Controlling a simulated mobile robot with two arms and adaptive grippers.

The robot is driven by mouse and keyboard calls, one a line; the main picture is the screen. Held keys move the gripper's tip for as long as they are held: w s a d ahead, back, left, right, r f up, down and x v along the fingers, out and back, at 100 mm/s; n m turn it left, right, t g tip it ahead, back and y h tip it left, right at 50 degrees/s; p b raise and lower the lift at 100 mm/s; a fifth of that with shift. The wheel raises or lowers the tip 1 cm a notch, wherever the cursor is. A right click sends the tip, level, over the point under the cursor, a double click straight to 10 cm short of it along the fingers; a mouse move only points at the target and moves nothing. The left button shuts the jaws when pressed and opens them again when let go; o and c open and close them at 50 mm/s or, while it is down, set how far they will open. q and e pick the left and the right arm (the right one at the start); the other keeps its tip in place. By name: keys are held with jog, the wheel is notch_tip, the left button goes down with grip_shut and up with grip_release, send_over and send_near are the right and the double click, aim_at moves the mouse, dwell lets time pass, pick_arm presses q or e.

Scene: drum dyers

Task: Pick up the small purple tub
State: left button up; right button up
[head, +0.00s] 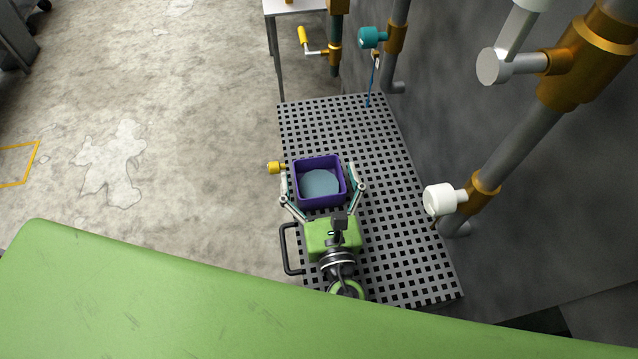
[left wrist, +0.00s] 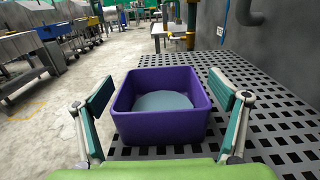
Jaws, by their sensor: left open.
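The small purple tub (head: 320,203) is a square open box with a pale blue-grey disc-shaped surface inside it. It sits upright on a grey perforated platform (head: 415,260). My left gripper (head: 323,187) is open, with one finger on each side of the tub. The left wrist view shows the tub (left wrist: 160,124) between the two teal finger pads of my left gripper (left wrist: 168,115). A gap shows between each pad and the tub's walls there. My right gripper is not in view.
Pipes with a white-handled valve (head: 440,199) and a teal-handled valve (head: 373,37) stand along the dark wall at right. A white table (head: 292,6) stands beyond the platform. Open concrete floor lies left.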

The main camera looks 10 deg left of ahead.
pick_arm(q)
jog(key=c, duration=1.2)
jog(key=shift+c, duration=0.2)
